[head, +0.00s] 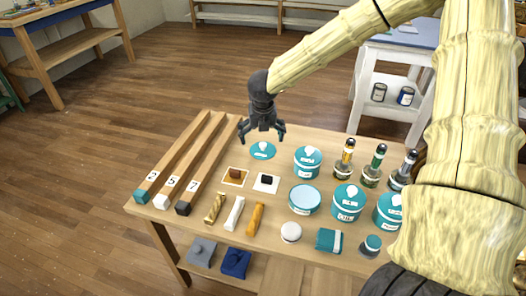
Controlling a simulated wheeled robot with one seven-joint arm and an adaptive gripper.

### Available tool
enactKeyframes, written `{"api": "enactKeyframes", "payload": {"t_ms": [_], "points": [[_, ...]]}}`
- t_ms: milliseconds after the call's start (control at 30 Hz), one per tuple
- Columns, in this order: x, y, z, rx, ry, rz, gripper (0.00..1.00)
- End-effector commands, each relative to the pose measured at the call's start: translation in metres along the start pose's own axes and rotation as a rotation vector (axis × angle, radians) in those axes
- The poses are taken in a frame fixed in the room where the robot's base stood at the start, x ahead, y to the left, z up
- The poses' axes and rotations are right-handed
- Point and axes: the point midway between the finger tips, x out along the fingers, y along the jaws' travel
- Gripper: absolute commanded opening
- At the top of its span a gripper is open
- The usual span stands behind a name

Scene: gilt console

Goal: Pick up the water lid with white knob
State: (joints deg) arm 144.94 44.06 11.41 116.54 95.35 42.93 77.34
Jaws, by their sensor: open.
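A flat teal lid with a white knob (262,151) lies alone on the table's far part. My gripper (261,134) is open and empty, fingers spread and pointing down, just above the lid in the picture. The exact height gap is hard to judge. An open teal tub (304,207) with a pale blue surface inside stands nearer the front. Other teal tubs wear lids with white knobs: one at the back (307,168), one labelled OIL (346,205), and one partly hidden by my arm at the right (388,214).
Several dark-capped bottles (369,177) stand at back right. Two small square pieces (235,177) (266,183) lie in front of the lid. Long numbered wooden bars (180,160) lie at left. Tubes, a white round piece (291,232) and a teal block (328,240) fill the front.

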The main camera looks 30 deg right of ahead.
Motion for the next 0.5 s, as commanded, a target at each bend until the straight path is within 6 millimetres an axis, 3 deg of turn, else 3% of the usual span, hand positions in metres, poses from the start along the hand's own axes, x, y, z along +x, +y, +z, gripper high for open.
{"api": "enactKeyframes", "payload": {"t_ms": [267, 500], "points": [[0.017, -0.003, 0.001, 0.002, 0.001, -0.001, 1.00], [0.048, -0.008, 0.003, 0.000, 0.001, -0.001, 1.00]]}}
